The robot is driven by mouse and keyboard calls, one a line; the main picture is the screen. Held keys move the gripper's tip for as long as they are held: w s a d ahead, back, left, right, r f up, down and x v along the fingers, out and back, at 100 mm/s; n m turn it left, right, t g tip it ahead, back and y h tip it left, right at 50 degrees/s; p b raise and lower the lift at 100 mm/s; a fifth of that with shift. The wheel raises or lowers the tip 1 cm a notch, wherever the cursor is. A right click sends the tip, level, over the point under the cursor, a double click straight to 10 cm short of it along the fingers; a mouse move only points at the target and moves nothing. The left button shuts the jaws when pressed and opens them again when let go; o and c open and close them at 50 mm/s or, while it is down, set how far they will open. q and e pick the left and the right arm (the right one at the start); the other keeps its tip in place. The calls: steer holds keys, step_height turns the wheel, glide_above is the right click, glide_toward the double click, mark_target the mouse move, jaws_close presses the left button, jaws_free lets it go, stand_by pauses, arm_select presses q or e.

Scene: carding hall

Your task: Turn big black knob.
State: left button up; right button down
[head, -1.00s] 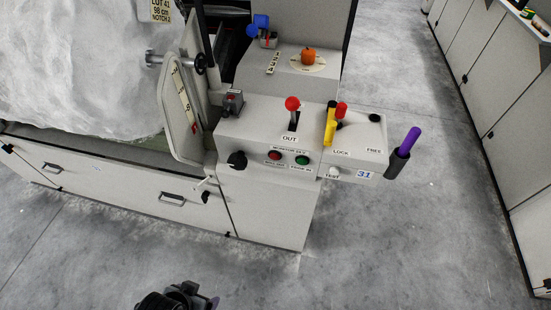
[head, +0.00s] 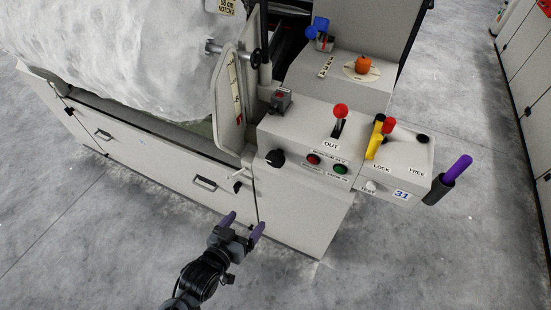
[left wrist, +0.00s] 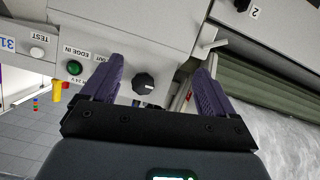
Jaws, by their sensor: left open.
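The big black knob (head: 275,157) sits on the left end of the grey control box's front face. It also shows in the left wrist view (left wrist: 144,83), lying between my two fingers with a gap on each side. My left gripper (head: 243,222) has purple fingers and is open and empty. In the head view it is below and left of the knob, apart from it. My right gripper is in neither view.
The control box (head: 300,140) carries a red button (head: 313,159), a green button (head: 340,169), a red-knobbed lever (head: 340,111) and a yellow lever (head: 376,138). Open floor lies in front.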

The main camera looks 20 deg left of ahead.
mark_target(274, 162)
arm_select(q)
steer(key=w+r+t+b, duration=0.1)
steer(key=w+r, duration=0.1)
steer(key=w, duration=0.4)
steer(key=w+d+r+t+b, duration=0.1)
steer(key=w+r, duration=0.1)
steer(key=w, duration=0.5)
steer(key=w+r+t+b, duration=0.1)
steer(key=w+r+t, duration=0.1)
steer(key=w, duration=0.4)
steer(key=shift+w+d+r, duration=0.15)
steer(key=shift+d+r, duration=0.25)
steer(key=shift+r, duration=0.05)
steer(key=c, duration=1)
steer(key=shift+o, duration=0.2)
steer(key=shift+r+m+p, duration=0.2)
steer(key=shift+m+p, duration=0.1)
steer(key=shift+p, duration=0.5)
steer(key=m+p, duration=0.3)
steer(key=p, duration=0.2)
steer(key=shift+r+m, duration=0.1)
steer(key=shift+m, duration=0.2)
steer(key=shift+d+m+p, duration=0.1)
steer(key=shift+m+p, duration=0.9)
steer(key=shift+c, duration=0.2)
steer(key=shift+m+p, duration=0.6)
steer(key=shift+m, duration=0.1)
